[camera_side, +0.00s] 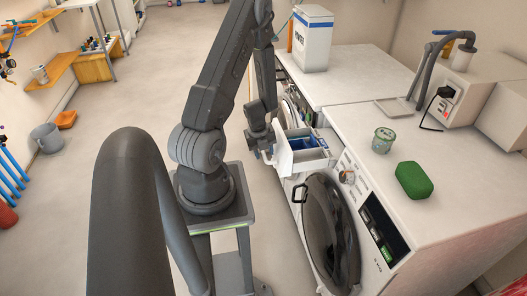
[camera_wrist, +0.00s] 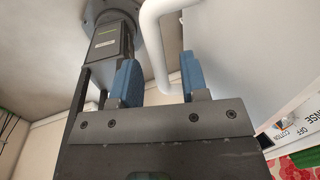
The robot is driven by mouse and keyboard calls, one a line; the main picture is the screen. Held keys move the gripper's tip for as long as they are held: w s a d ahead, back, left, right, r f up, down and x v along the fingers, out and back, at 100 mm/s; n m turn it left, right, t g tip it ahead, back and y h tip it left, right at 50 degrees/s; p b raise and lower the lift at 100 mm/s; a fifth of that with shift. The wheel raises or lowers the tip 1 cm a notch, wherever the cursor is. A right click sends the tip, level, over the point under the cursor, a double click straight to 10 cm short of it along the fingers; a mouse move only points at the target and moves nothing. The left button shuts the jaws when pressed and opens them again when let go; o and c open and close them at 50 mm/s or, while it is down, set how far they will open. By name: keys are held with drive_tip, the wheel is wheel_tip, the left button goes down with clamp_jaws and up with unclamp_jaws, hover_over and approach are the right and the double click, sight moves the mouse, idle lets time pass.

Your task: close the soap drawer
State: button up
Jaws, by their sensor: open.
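The soap drawer (camera_side: 303,160) is pulled out of the front of the near washing machine. It is white with blue compartments inside. My gripper (camera_side: 267,152) is at the drawer's front, on its left side in the side view. In the wrist view my gripper (camera_wrist: 160,85) is open, with its two blue fingers apart. A white panel, likely the drawer front (camera_wrist: 235,45), fills the right of the wrist view.
The washing machine (camera_side: 450,190) has a round dark door (camera_side: 330,232) below the drawer. On its top are a green soap bar (camera_side: 414,179) and a small tub (camera_side: 383,140). A white box (camera_side: 312,40) stands farther back. The floor left of my arm is mostly clear.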

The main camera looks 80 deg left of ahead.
drive_tip(key=shift+c, duration=0.5)
clamp_jaws()
